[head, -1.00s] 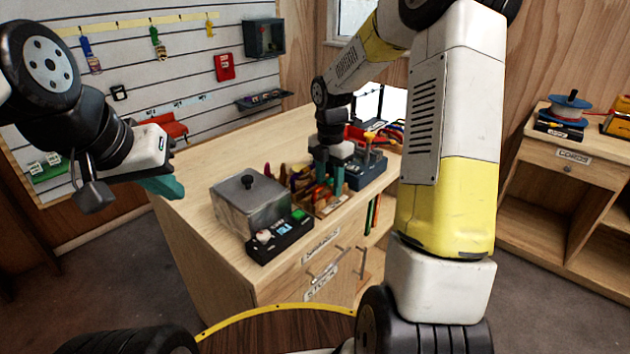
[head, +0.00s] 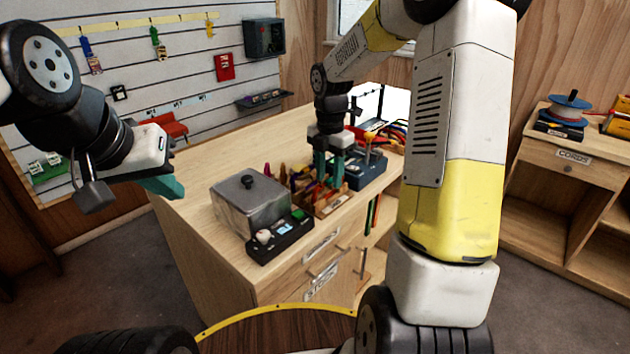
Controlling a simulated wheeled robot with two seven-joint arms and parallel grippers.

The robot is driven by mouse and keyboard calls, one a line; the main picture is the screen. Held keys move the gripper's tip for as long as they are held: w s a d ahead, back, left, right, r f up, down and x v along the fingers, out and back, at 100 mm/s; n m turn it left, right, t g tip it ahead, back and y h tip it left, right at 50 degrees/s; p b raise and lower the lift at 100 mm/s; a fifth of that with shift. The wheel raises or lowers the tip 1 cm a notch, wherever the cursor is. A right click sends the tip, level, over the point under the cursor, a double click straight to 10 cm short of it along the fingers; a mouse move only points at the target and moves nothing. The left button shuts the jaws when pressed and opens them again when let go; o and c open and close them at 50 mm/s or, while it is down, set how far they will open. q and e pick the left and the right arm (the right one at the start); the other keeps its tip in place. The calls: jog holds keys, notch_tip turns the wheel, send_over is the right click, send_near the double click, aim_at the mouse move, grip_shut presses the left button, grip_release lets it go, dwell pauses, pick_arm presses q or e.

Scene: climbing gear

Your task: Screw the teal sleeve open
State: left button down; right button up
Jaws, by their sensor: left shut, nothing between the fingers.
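My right gripper (head: 329,172) reaches down over the workbench. Its two teal fingers point down with a gap between them, and I see nothing clearly held. Its tips are at a wooden organizer (head: 333,207) of small coloured gear. I cannot make out a teal sleeve apart from the teal fingers; the gear there is too small and partly hidden by the gripper. My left gripper (head: 166,187) is shut and empty, off the bench's left side, far from the organizer.
A grey lidded metal box (head: 240,210) and a black device (head: 279,238) stand left of the organizer. A blue bin (head: 366,170) stands to its right. The bench top (head: 190,185) is bare at the left. A cabinet (head: 572,157) stands at the right.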

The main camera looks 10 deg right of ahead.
jog(key=shift+s+d, duration=0.5)
jog(key=shift+s, duration=0.1)
jog(key=shift+f, duration=0.9)
jog(key=shift+w+a, duration=0.5)
jog(key=shift+w, duration=0.1)
jog(key=shift+r, duration=0.1)
jog(key=shift+r, duration=4.95)
jog(key=shift+s, duration=0.1)
